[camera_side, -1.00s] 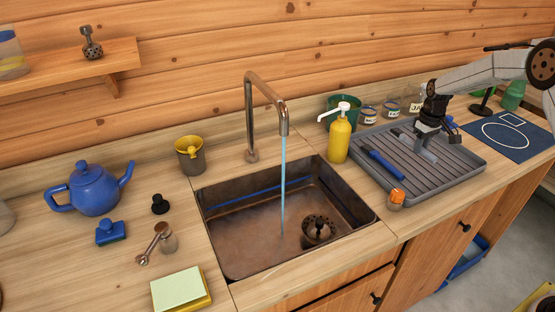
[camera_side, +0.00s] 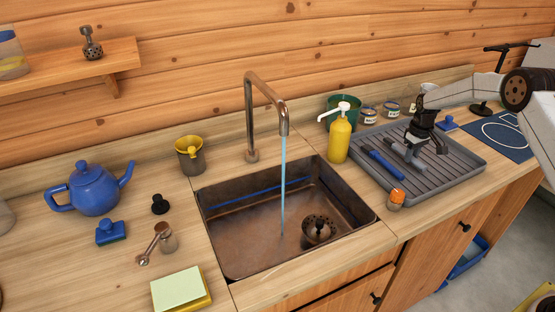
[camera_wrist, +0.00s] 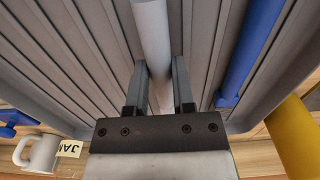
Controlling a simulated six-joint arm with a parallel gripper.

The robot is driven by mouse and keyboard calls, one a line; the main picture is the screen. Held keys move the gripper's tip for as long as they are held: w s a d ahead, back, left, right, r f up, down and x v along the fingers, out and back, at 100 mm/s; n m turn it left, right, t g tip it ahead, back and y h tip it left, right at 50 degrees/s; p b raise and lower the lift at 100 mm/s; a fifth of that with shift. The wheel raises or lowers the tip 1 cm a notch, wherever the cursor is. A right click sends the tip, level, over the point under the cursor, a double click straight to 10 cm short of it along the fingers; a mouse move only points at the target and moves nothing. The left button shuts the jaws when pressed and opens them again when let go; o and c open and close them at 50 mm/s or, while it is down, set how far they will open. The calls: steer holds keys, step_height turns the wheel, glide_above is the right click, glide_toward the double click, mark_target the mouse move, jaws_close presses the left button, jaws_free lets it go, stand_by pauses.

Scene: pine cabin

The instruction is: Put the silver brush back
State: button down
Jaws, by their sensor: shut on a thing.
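The silver brush (camera_side: 403,155), a pale grey bar, lies on the grey ribbed tray (camera_side: 455,180) right of the sink. In the wrist view, the silver brush (camera_wrist: 151,35) runs between the two fingers. My gripper (camera_side: 412,150) is low over the tray with its fingers closed on the brush, also in the wrist view (camera_wrist: 160,85). The brush looks to be at tray level; a clear gap below it cannot be made out. A blue brush (camera_side: 383,164) lies beside it on the tray, apart from my gripper.
Labelled jars (camera_side: 390,109) and a green pot (camera_side: 345,109) line the back. Water runs from the tap (camera_side: 252,110) into the sink (camera_side: 240,255). A blue mat (camera_side: 500,140) lies at right.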

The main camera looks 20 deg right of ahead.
steer(key=shift+f, duration=0.4)
steer(key=shift+f, duration=0.15)
steer(key=shift+c, duration=2.3)
jaws_free()
step_height(320, 180, up, 12)
